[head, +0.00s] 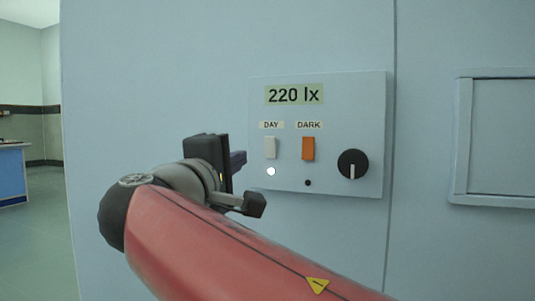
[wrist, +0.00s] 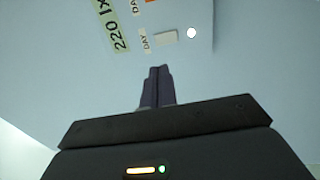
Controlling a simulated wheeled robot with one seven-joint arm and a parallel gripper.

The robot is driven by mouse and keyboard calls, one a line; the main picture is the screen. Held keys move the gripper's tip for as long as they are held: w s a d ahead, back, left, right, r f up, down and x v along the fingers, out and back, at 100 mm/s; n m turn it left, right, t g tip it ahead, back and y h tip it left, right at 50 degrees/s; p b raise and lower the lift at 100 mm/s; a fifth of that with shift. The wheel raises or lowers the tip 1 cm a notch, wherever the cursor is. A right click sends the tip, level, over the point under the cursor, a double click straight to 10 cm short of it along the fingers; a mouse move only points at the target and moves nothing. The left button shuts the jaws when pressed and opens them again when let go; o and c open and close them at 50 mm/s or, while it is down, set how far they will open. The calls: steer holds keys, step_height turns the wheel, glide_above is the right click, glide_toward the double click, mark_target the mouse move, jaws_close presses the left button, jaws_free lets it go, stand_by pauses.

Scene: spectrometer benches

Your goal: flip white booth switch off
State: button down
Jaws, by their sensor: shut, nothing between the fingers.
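The white switch (head: 270,148) sits under the DAY label on a pale blue panel (head: 340,110) on the booth wall. A lit white lamp (head: 271,171) is just below it. In the wrist view the white switch (wrist: 166,37) lies ahead of the fingertips, with the lit lamp (wrist: 191,33) to its right. My gripper (head: 241,158) is to the left of the white switch in the head view. Its dark fingers (wrist: 158,72) are closed together and empty, with a visible gap to the switch in the wrist view.
An orange switch (head: 308,148) under DARK has a dark lamp (head: 308,183) below it. A black knob (head: 353,164) is at the panel's right. The display (head: 294,95) reads 220 lx. A framed hatch (head: 503,138) is farther right. Open floor and a blue bench (head: 12,175) show at left.

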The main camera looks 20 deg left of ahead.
mark_target(270, 142)
steer(key=w, duration=0.4)
steer(key=w+r, duration=0.1)
steer(key=w, duration=0.3)
steer(key=w+d+p, duration=0.1)
steer(key=w, duration=0.4)
steer(key=shift+r, duration=0.4)
steer(key=shift+w+r+p, duration=0.15)
steer(key=shift+r+p, duration=0.3)
steer(key=shift+p, duration=0.7)
steer(key=shift+f+g, duration=0.3)
steer(key=shift+f, duration=0.05)
